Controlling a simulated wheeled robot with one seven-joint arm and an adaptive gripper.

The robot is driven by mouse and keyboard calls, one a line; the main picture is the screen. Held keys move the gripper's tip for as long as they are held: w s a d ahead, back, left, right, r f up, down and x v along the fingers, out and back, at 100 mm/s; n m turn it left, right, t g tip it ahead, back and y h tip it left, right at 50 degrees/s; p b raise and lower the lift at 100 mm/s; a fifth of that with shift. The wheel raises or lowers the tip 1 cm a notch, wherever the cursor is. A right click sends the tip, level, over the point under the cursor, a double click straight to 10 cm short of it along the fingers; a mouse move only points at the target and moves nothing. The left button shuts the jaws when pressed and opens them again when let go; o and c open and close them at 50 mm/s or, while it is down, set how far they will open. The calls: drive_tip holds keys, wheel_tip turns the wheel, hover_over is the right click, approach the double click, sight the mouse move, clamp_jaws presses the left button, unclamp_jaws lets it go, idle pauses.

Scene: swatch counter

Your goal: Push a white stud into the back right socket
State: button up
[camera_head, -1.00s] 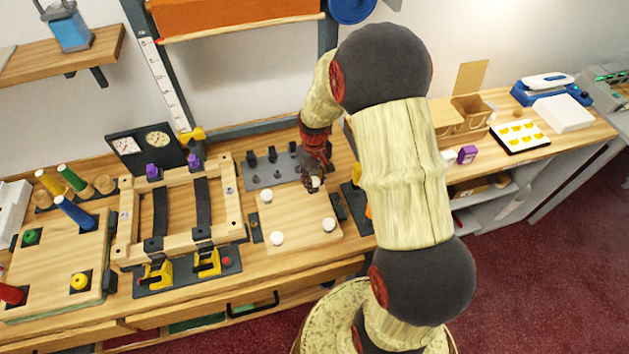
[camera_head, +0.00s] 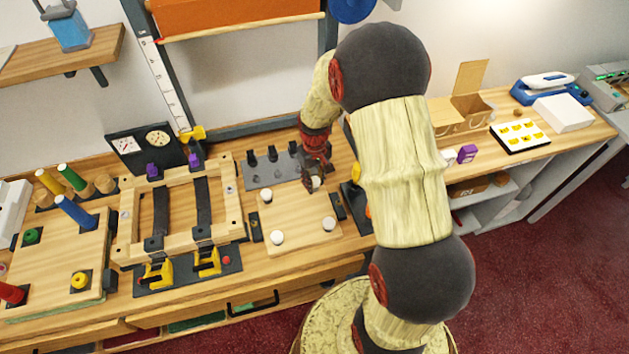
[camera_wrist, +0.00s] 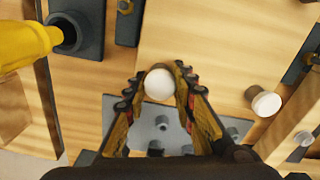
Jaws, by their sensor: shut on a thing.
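A pale wooden board (camera_head: 298,217) lies on the counter in the head view. Three white studs stand on it: back left (camera_head: 266,195), front left (camera_head: 277,237) and front right (camera_head: 329,223). My gripper (camera_head: 313,184) is over the board's back right corner, shut on another white stud (camera_head: 316,183). In the wrist view, the held stud's round white head (camera_wrist: 158,84) sits between the fingertips of my gripper (camera_wrist: 156,80). The back right socket is hidden beneath the stud, and I cannot tell how deep the stud sits. Another white stud (camera_wrist: 265,103) shows right of my gripper there.
A grey plate (camera_head: 262,175) with black pegs lies just behind the board. Dark clamps flank the board, including one at its right edge (camera_head: 338,207). A wooden frame with black straps (camera_head: 230,188) stands left. My arm hides counter to the right.

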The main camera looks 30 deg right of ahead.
sight(314, 180)
drive_tip(key=shift+f, duration=0.3)
drive_tip(key=o, duration=0.9)
drive_tip(key=o, duration=0.3)
drive_tip(key=shift+r+p, duration=2)
drive_tip(key=shift+r, duration=1.05)
